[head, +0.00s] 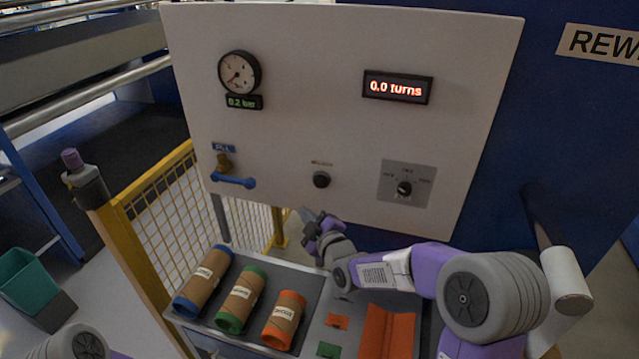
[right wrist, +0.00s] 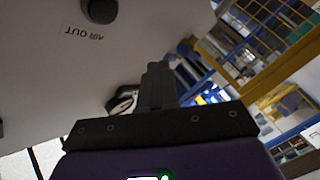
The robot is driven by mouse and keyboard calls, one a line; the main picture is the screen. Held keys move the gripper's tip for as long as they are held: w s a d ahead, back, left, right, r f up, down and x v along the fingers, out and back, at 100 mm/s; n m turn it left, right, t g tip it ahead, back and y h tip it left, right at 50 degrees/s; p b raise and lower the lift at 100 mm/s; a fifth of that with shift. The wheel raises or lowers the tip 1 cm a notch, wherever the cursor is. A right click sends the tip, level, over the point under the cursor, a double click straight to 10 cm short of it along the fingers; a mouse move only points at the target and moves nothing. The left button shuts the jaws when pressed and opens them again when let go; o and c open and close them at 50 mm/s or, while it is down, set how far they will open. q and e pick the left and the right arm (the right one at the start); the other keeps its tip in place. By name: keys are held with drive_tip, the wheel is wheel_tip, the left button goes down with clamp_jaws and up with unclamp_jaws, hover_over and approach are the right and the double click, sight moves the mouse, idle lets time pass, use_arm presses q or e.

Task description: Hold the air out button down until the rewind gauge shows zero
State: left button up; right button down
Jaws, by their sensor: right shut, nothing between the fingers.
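The air out button (head: 321,179) is a dark round knob low in the middle of the white panel (head: 300,110). It also shows at the top of the right wrist view (right wrist: 100,10), beside its AIR OUT label (right wrist: 83,32). The round rewind gauge (head: 239,72) is at the panel's upper left, and the green readout (head: 244,102) under it seems to read 0.2 bar. My right gripper (head: 308,214) is shut and empty, below the button and apart from it. My left gripper is out of view.
A red display (head: 397,87) reads 0.0 turns. A blue-handled valve (head: 232,180) and a selector knob (head: 404,188) flank the button. Below, a tray (head: 262,262) holds blue-, green- and orange-ended rolls (head: 240,298). A yellow mesh fence (head: 160,220) stands at left.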

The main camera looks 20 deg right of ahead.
sight(320, 183)
drive_tip(key=shift+r, duration=0.2)
drive_tip(key=shift+w+d, duration=0.1)
drive_tip(key=w+d+p, duration=0.2)
drive_tip(key=w+d, duration=0.2)
drive_tip(key=w, duration=0.3)
drive_tip(key=shift+d, duration=0.4)
drive_tip(key=shift+w, duration=0.1)
drive_tip(key=shift+f, duration=0.1)
idle(1.7)
